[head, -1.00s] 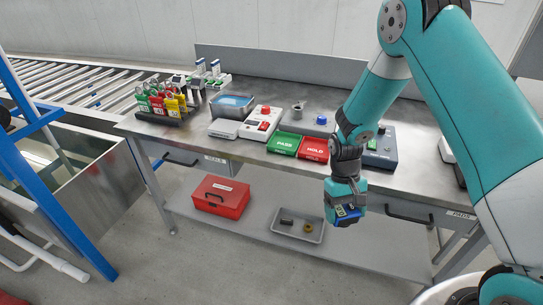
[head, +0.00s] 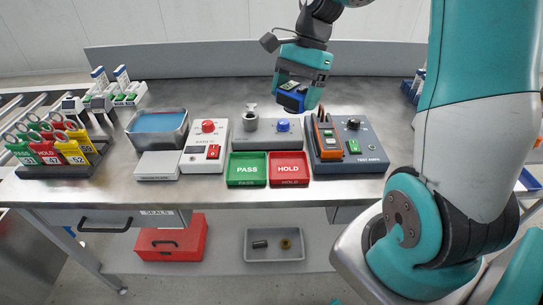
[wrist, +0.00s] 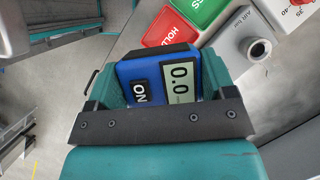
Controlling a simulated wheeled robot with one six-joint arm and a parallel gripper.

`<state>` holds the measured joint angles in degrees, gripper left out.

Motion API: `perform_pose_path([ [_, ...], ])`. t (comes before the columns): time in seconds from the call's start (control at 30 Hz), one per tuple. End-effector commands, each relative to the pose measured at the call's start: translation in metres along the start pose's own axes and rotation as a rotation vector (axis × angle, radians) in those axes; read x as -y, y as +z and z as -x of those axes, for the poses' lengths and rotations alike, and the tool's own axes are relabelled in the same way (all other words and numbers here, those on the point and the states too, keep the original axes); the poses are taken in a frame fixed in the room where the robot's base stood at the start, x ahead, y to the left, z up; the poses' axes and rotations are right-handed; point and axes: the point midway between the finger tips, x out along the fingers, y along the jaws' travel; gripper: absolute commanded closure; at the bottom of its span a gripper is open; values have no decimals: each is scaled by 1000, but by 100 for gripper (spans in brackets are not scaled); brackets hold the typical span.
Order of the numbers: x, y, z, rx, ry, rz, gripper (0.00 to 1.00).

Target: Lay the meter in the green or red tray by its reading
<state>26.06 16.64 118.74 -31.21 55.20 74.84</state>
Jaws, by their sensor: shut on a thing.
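My gripper (head: 303,88) is shut on a blue meter (head: 291,101) and holds it above the bench, behind the trays. In the wrist view the meter (wrist: 152,76) sits between the fingers of my gripper (wrist: 162,88). Its pale display (wrist: 180,83) reads 0.0, and a black patch beside it is marked ON. The green tray (head: 247,183), marked PASS, and the red tray (head: 289,183), marked HOLD, lie side by side near the bench's front. Both look empty. In the wrist view the red tray (wrist: 170,27) is beyond the meter, with the green tray (wrist: 207,10) beside it.
A grey air-test block (head: 267,133) with a metal port stands behind the trays. A dark test unit (head: 362,150) holding an orange device is to their right. A tag rack (head: 62,160) stands far left.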

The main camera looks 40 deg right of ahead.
Motion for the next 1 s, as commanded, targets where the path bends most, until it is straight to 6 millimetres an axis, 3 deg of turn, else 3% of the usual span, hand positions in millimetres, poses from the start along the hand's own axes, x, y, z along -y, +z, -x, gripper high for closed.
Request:
perform_pose_path([
  [0.07, -3, 1, 3, -1, -13, -28, 65],
  [0.17, -4, -2, -8, 3, -13, -41, 65],
  [0.5, -3, -35, -93, 5, -8, -38, 65],
  [0.7, -4, -52, -132, 2, -11, -38, 65],
  [1.0, -4, -63, -155, 2, -13, -38, 65],
])
